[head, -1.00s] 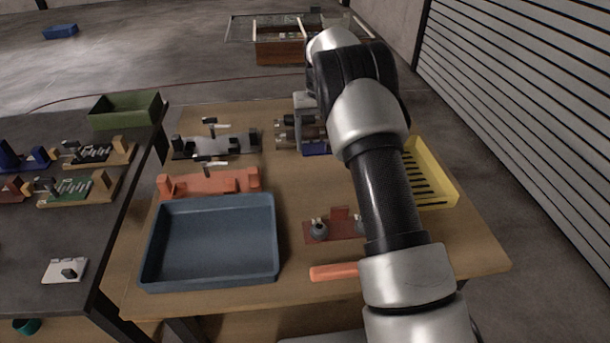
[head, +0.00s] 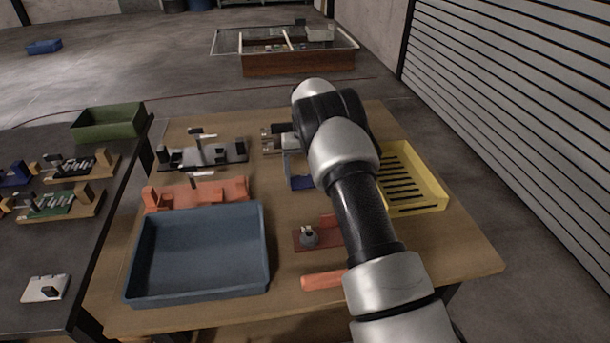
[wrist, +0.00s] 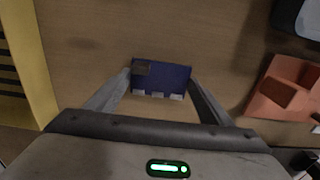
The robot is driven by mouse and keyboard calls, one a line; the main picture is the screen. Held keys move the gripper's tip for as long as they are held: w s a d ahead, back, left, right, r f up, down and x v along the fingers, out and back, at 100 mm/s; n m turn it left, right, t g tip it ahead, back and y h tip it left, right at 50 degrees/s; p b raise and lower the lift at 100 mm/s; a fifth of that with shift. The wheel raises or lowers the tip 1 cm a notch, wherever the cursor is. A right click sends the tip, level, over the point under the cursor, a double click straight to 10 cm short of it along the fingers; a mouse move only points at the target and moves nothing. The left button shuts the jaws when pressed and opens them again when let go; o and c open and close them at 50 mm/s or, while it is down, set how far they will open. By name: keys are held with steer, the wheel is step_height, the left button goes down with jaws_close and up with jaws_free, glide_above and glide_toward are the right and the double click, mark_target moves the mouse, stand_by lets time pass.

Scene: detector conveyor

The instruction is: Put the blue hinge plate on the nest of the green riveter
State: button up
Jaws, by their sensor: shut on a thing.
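The blue hinge plate (wrist: 160,78) is between the two fingers of my gripper (wrist: 160,92) in the wrist view, and the gripper is shut on it. One plate edge shows several pale tabs. In the head view the plate (head: 301,183) shows as a small blue patch below my gripper (head: 290,170), partly hidden by my arm. Its height over the table is hard to tell. I cannot make out a green riveter for sure. A fixture with a green board (head: 60,203) on a wooden base stands on the dark left table.
An orange fixture (head: 198,194) and a grey one (head: 203,152) stand left of the plate. A blue-grey tray (head: 133,285) sits in front of them. A yellow slotted tray (head: 434,183) is at right. A green bin (head: 108,124) stands on the left table. Bare wood surrounds the plate.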

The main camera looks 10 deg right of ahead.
steer(key=shift+f, duration=0.15)
steer(key=o, duration=1.2)
